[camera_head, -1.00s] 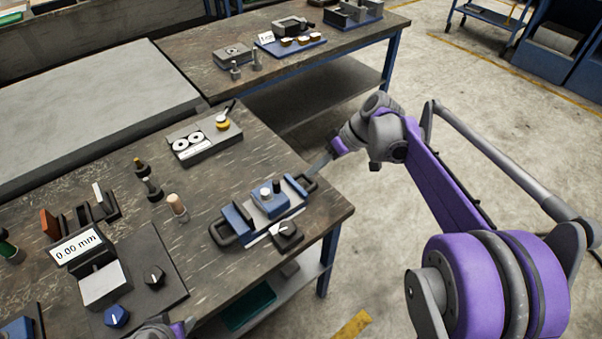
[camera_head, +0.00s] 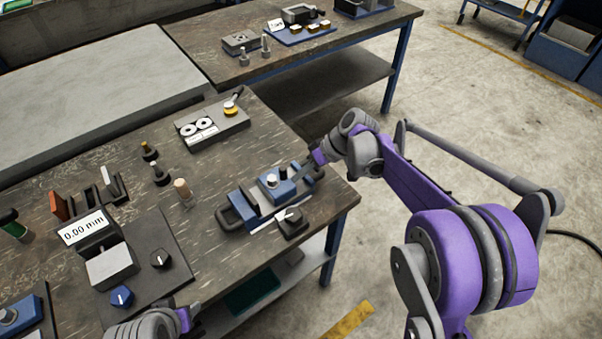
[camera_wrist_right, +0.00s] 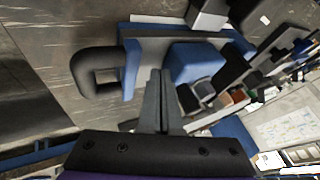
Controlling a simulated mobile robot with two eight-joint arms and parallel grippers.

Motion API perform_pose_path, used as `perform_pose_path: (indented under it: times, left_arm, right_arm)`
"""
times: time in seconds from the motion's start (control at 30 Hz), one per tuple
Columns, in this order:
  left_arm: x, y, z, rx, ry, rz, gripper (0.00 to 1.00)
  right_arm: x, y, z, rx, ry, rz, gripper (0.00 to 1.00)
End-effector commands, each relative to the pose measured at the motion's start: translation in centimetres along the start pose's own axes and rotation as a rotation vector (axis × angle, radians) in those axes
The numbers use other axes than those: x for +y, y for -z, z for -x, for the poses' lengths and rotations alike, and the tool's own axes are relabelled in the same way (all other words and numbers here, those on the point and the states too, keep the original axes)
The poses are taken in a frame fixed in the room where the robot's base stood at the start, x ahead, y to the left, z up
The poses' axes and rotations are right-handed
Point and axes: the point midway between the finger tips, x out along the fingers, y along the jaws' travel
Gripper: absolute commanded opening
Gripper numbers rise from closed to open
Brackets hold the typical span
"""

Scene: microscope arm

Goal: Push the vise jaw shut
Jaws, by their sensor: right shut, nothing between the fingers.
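My right gripper (camera_head: 303,174) is shut and empty at the vise's right end, beside the block. In the right wrist view, the shut fingers (camera_wrist_right: 160,76) lie between the blue end plate (camera_wrist_right: 131,69) and the blue block (camera_wrist_right: 193,65). Contact cannot be told. My left gripper (camera_head: 190,312) is at the bottom edge, its fingers mostly hidden.
A black knob box (camera_head: 291,223) sits in front of the vise. A wooden-topped peg (camera_head: 183,192) stands to its left. A gauge with a 0.00 mm display (camera_head: 84,229) is farther left. A grey tray with white dials (camera_head: 212,127) lies behind.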

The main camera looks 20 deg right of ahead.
Motion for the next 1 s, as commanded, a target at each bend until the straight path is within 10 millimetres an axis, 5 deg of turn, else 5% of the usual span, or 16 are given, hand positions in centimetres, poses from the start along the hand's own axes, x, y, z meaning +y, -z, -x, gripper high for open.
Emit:
perform_pose_path:
  times: [0.37, 1.0]
  left_arm:
    - [0.0, 0.0, 0.0, 0.0, 0.0, 0.0, 0.5]
    - [0.0, 0.5, 0.7, 0.003, 0.0, 0.0, 0.5]
  right_arm:
    - [-3.9, 0.0, -2.1, 0.0, 0.002, 0.002, 0.0]
    - [-4.5, 0.6, -1.3, 0.0, 0.003, 0.001, 0.0]
